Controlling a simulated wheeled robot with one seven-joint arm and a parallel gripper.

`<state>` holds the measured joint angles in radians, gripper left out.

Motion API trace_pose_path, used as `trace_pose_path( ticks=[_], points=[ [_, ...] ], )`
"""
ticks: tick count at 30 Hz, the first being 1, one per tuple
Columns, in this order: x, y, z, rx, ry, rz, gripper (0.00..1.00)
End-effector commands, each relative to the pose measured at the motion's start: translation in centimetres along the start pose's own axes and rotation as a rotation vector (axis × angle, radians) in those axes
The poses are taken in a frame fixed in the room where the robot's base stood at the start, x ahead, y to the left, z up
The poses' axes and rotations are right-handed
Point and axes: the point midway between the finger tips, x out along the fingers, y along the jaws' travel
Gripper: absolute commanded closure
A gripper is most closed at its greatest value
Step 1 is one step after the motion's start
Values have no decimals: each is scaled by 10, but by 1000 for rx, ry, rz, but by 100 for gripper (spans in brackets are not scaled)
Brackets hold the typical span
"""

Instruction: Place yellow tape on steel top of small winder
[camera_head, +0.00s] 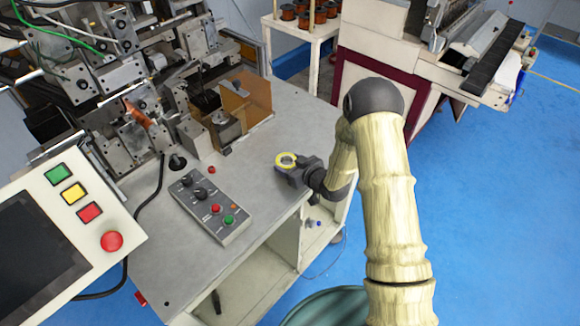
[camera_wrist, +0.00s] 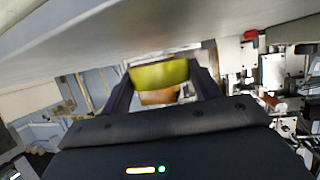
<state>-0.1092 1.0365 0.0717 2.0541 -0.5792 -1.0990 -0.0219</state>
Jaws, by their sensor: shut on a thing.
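The yellow tape (camera_head: 285,160) is a small ring held at the tip of my gripper (camera_head: 289,172). In the wrist view the yellow tape (camera_wrist: 160,75) sits between the two dark fingers of my gripper (camera_wrist: 160,82), which are shut on it. In the head view the tape shows over the right part of the grey steel top (camera_head: 255,185) of the small winder. Whether the tape touches the steel top or is above it I cannot tell.
A control box (camera_head: 210,205) with knobs and buttons lies on the steel top, left of my gripper. An amber guard (camera_head: 247,98) and winding mechanism stand behind. A panel (camera_head: 65,225) with a screen is at lower left. Bare steel surrounds the tape's left side.

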Motion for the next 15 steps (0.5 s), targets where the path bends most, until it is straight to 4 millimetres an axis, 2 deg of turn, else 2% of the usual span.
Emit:
trace_pose_path(
  ticks=[5,15],
  points=[
    [7,0,16,0,0,-1,62],
    [8,0,19,-1,2,0,62]
  ],
)
